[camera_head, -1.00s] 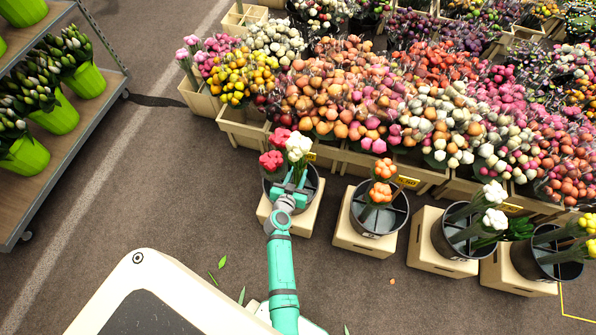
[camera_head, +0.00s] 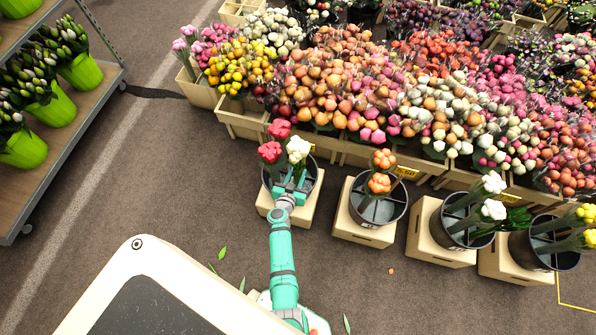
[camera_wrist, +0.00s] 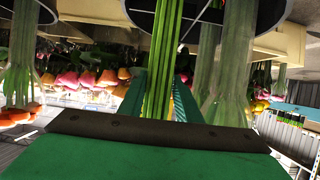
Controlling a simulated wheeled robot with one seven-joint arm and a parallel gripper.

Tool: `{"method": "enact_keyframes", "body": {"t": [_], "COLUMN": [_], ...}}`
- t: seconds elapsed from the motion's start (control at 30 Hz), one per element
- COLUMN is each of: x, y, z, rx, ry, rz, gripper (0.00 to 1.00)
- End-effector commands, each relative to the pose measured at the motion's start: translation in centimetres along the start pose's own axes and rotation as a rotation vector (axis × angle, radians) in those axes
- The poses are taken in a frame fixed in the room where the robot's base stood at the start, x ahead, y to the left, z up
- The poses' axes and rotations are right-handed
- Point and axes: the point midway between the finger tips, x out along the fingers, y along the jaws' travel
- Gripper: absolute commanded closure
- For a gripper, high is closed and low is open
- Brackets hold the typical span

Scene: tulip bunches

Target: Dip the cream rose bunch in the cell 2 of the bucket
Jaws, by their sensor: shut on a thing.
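The cream rose bunch (camera_head: 298,149) is upright in my gripper (camera_head: 291,187), over the leftmost dark bucket (camera_head: 317,190). My gripper is shut on its stems. In the wrist view, the green stems (camera_wrist: 161,60) run between the jaws, and a bucket rim shows at the top. Two red bunches (camera_head: 270,152) stand in the same bucket, behind and to the left of the cream one. My gripper and the flowers hide most of the dividers, so I cannot tell which cell the stems are over or how deep they reach.
The bucket stands on a beige crate (camera_head: 308,216). To its right, more buckets hold orange bunches (camera_head: 380,184), white bunches (camera_head: 493,210) and yellow bunches. Crates of mixed flowers (camera_head: 340,90) fill the back. A shelf with green pots (camera_head: 85,73) stands at left.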

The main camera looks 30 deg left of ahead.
Motion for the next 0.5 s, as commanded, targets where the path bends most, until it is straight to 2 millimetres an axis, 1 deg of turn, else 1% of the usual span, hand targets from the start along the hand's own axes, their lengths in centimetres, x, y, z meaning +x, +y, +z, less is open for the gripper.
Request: {"method": "enact_keyframes", "body": {"t": [0.5], "x": [1.8], "y": [-0.1], "z": [4.1], "rx": [-0.003], "ry": [-0.001], "rz": [0.001], "gripper": [1.00]}}
